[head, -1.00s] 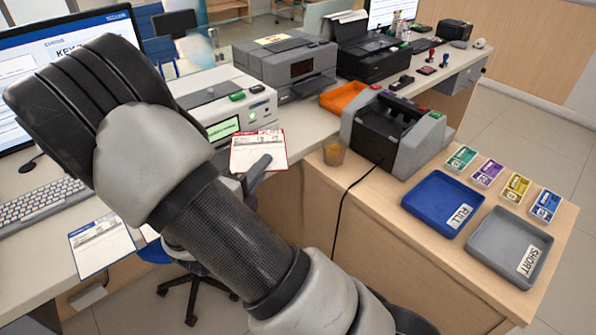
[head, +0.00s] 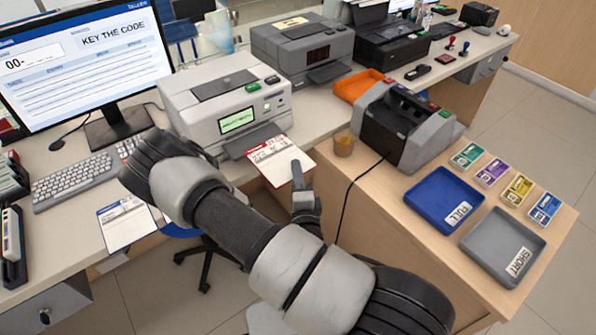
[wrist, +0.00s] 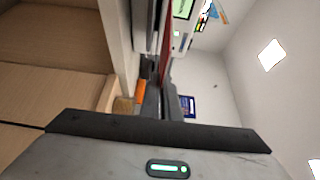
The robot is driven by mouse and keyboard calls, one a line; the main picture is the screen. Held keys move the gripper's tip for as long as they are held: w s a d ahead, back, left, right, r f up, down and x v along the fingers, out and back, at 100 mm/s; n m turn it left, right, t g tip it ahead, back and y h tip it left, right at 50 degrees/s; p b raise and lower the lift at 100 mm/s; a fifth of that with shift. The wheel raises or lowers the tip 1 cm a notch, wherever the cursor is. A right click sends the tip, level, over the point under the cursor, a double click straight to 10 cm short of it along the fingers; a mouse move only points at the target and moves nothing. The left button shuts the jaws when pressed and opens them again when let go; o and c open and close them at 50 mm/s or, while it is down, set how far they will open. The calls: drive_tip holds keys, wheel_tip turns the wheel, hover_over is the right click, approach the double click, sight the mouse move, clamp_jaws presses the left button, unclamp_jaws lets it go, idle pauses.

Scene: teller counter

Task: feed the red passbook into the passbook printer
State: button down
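The red passbook (head: 281,160) is open, its printed white page up and its red edge showing. My gripper (head: 298,174) is shut on its near edge and holds it out over the gap in front of the desk. The passbook printer (head: 208,113), pale with a lit green screen, stands behind and left of it. The passbook's far left edge is close to the printer's dark front tray (head: 252,141); I cannot tell whether they touch. In the wrist view the passbook (wrist: 165,59) is a thin red strip, edge-on, beyond my gripper's dark fingers.
A blue-edged passbook (head: 127,223) lies at the desk's front edge. A grey printer (head: 300,50) stands behind.

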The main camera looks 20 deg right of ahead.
sight(284, 164)
drive_tip(key=shift+w+a+f+b, duration=0.35)
drive_tip(key=shift+w+b, duration=0.1)
drive_tip(key=shift+w, duration=0.65)
drive_tip(key=shift+w+a+f+b, duration=0.35)
drive_tip(key=shift+w+a+b, duration=0.1)
drive_tip(key=shift+w, duration=0.65)
drive_tip(key=shift+w+a+f+b, duration=0.35)
drive_tip(key=shift+w+b, duration=0.1)
drive_tip(key=shift+w, duration=0.65)
drive_tip(key=shift+w+a+f, duration=0.1)
drive_tip(key=shift+w+a, duration=0.2)
drive_tip(key=shift+w, duration=0.65)
drive_tip(key=shift+w+a+r, duration=0.1)
drive_tip(key=shift+w+a, duration=0.15)
drive_tip(key=shift+w, duration=0.7)
drive_tip(key=shift+w+a+f, duration=0.1)
drive_tip(key=shift+w+a, duration=0.2)
drive_tip(key=shift+w, duration=0.65)
drive_tip(key=c, duration=1.9)
unclamp_jaws()
drive_tip(key=shift+s+d+p, duration=0.35)
drive_tip(key=shift+s+p, duration=0.1)
drive_tip(key=shift+s, duration=0.65)
drive_tip(key=shift+s+d+p, duration=0.35)
drive_tip(key=shift+s+p, duration=0.1)
drive_tip(key=shift+s, duration=0.7)
drive_tip(key=shift+s+d+p, duration=0.35)
drive_tip(key=shift+s+p, duration=0.1)
drive_tip(key=shift+s, duration=0.65)
